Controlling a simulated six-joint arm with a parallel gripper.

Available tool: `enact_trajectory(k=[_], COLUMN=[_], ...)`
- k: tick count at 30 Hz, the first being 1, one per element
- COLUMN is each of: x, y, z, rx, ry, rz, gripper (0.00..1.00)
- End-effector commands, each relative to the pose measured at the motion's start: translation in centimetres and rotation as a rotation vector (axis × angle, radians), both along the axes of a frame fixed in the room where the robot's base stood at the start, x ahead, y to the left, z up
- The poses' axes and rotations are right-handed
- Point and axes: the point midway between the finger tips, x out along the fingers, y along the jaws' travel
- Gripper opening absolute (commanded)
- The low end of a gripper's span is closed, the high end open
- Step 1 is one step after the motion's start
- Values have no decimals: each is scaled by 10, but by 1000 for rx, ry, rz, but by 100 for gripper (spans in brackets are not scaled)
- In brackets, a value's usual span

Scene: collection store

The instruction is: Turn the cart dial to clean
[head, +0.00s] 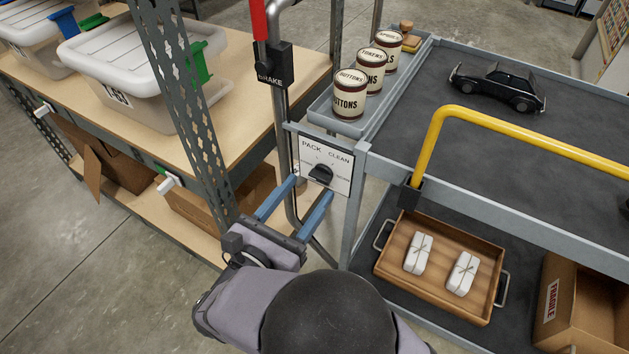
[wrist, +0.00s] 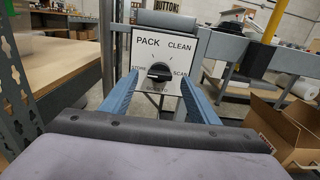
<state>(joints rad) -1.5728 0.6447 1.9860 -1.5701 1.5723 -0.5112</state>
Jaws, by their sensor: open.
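The cart dial is a black knob (head: 320,174) on a white plate (head: 340,181) at the corner of the grey cart; the knob also shows in the wrist view (wrist: 159,72). The plate reads PACK at upper left, CLEAN at upper right and SCAN at right; the left and bottom labels are hard to read. The knob's bar looks roughly level; which label it points at I cannot tell. My gripper (head: 311,188) has blue fingers, open and empty. In the wrist view the fingers (wrist: 157,79) lie either side of the knob, apart from it.
The cart post (head: 286,110) with a red BRAKE lever (head: 259,22) rises left of the plate. A yellow handle (head: 440,135) and label-bearing tins (head: 350,95) are close by. A wooden tray (head: 395,268) sits on the lower shelf. A shelf upright (head: 185,95) stands at left.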

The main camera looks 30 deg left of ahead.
Motion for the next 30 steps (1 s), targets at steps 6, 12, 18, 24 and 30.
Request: enact_trajectory(k=[6,12,18,24,30], x=[27,38,39,39,39], y=[-1,-1,0,0,0], z=[-1,0,0,0,0], rx=[1,1,1,0,2], ry=[1,1,1,1,1], rz=[-3,-2,0,-1,-1], gripper=[55,55,55,26,13])
